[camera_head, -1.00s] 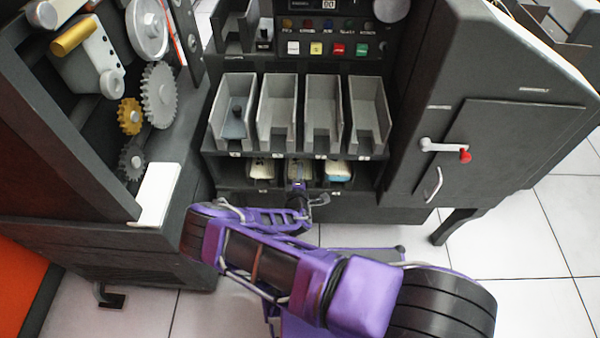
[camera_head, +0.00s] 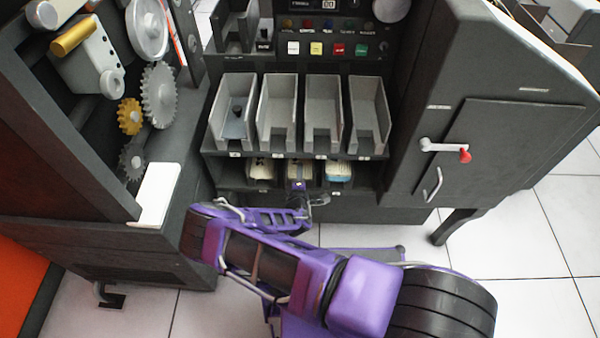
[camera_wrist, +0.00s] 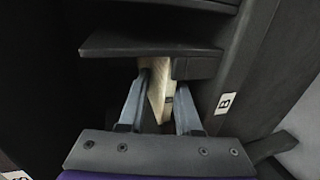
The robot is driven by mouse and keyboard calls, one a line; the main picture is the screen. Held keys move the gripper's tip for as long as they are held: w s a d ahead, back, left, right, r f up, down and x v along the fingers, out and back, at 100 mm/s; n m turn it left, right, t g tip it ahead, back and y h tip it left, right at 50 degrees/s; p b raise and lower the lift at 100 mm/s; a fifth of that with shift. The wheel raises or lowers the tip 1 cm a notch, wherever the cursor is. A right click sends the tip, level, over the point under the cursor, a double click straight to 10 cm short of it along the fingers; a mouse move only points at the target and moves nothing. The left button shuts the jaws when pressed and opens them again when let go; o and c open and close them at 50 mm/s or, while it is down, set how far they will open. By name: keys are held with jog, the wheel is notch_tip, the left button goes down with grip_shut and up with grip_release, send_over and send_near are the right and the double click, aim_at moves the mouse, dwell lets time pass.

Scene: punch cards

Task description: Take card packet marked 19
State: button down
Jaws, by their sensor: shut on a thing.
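Three pale card packets stand in the low shelf of the dark cabinet in the head view: a left one (camera_head: 262,171), a middle one (camera_head: 300,170) and a right one with a blue lower edge (camera_head: 338,172). My gripper (camera_head: 300,184) reaches into the shelf at the middle packet. In the wrist view, my gripper (camera_wrist: 162,100) has its two grey fingers on either side of a beige packet (camera_wrist: 157,98), shut on it. Part of that packet is hidden by a dark ledge. No number 19 is legible on any packet.
Several grey open bins (camera_head: 278,110) sit just above the shelf, with a dark lip between. A cabinet with a red-knobbed handle (camera_head: 464,156) stands at the right, and a gear-covered machine (camera_head: 158,95) at the left. The tiled floor (camera_head: 530,240) at front right is clear.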

jog(key=shift+s+f, duration=0.1)
jog(key=shift+s, duration=0.05)
jog(key=shift+r+p, duration=0.45)
jog(key=shift+r, duration=0.4)
